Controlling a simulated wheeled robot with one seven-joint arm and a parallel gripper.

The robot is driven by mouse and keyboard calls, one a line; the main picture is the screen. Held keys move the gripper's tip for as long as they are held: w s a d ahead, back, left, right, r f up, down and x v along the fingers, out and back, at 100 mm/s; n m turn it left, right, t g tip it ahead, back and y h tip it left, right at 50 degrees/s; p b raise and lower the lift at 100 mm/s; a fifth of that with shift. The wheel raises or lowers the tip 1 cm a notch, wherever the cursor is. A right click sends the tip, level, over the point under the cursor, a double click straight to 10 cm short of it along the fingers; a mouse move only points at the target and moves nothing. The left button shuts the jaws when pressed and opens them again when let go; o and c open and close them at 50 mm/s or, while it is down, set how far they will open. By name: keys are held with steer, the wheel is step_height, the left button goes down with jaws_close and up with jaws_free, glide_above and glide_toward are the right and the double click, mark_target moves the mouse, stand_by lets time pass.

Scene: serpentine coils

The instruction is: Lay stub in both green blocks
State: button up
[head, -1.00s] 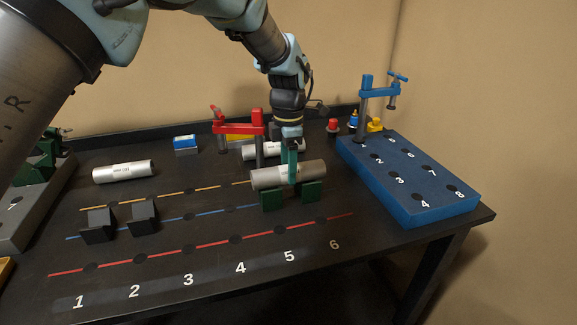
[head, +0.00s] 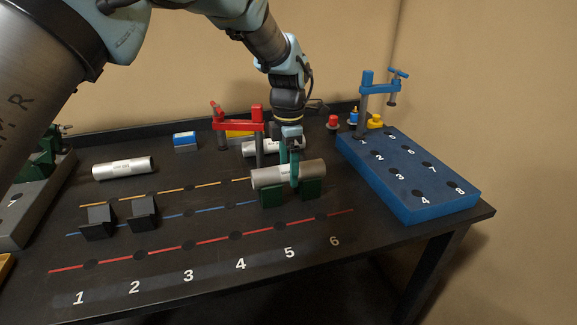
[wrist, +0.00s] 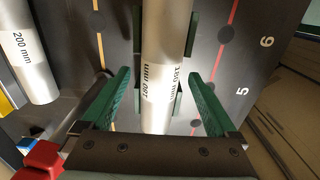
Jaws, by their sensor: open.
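The stub, a pale tube marked 180 mm (head: 262,179), lies across the two green blocks, the left one (head: 271,197) and the right one (head: 312,189). It looks level and seated in both. In the wrist view the tube (wrist: 164,60) runs between the fingers, with green block edges showing on both sides. My gripper (head: 290,172) is open, its green fingers on either side of the tube; the wrist view shows a gap on each side (wrist: 158,103). The inner seats of the blocks are hidden under the tube.
A red clamp (head: 238,127) and another tube (head: 258,150) stand close behind. A blue holed block (head: 415,200) with a blue clamp (head: 378,88) is at right. Two black blocks (head: 97,222) and a third tube (head: 124,168) are at left. The front table is clear.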

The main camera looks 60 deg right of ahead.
mark_target(288, 165)
step_height(288, 165, up, 11)
steer(key=b, duration=0.2)
steer(key=shift+b, duration=0.3)
steer(key=shift+f, duration=0.15)
